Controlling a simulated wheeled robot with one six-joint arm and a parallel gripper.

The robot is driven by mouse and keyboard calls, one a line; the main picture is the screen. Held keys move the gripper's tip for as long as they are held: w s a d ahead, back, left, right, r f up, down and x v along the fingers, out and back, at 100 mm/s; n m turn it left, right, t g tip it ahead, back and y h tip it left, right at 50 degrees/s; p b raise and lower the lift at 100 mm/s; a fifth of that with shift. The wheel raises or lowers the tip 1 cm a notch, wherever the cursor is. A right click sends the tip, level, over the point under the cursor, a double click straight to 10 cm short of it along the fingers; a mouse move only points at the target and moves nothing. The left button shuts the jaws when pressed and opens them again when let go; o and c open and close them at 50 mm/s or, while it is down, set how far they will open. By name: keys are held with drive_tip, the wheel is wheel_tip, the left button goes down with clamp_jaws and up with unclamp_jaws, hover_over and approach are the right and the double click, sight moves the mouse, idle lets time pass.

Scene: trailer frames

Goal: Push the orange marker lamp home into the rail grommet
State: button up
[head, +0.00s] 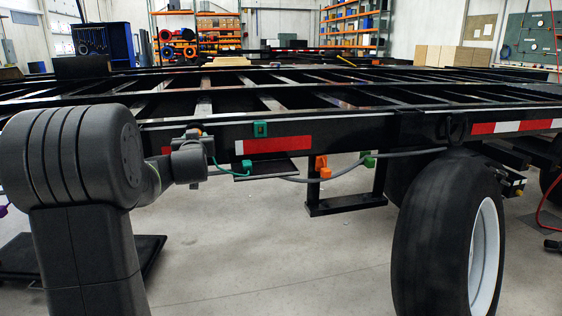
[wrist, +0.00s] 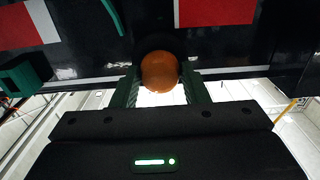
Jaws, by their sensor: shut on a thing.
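The orange marker lamp (wrist: 160,72) shows as a rounded orange dome in the wrist view. My gripper (wrist: 161,84) is shut on it, with one dark green finger on each side. The lamp is in front of the black rail (wrist: 215,45). A dark round patch shows just behind the lamp, but I cannot make out the grommet's rim or whether the lamp touches it. In the head view my gripper (head: 191,135) is at the rail's side face, left of the red tape, with only a little orange visible; my wrist hides much of that spot.
An orange clip (head: 322,166) and a green clip (head: 368,160) hold a grey cable. A tyre (head: 440,240) stands at the right.

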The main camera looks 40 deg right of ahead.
drive_tip(key=shift+w+d, duration=0.15)
drive_tip(key=shift+w, duration=0.1)
drive_tip(key=o, duration=1.1)
drive_tip(key=shift+o, duration=0.2)
drive_tip(key=p+v, duration=0.3)
drive_tip(key=v, duration=1)
drive_tip(key=shift+s, duration=0.35)
drive_tip(key=b+x, duration=0.3)
drive_tip(key=x, duration=1)
drive_tip(key=shift+w, duration=0.4)
drive_tip(key=shift+s, duration=0.1)
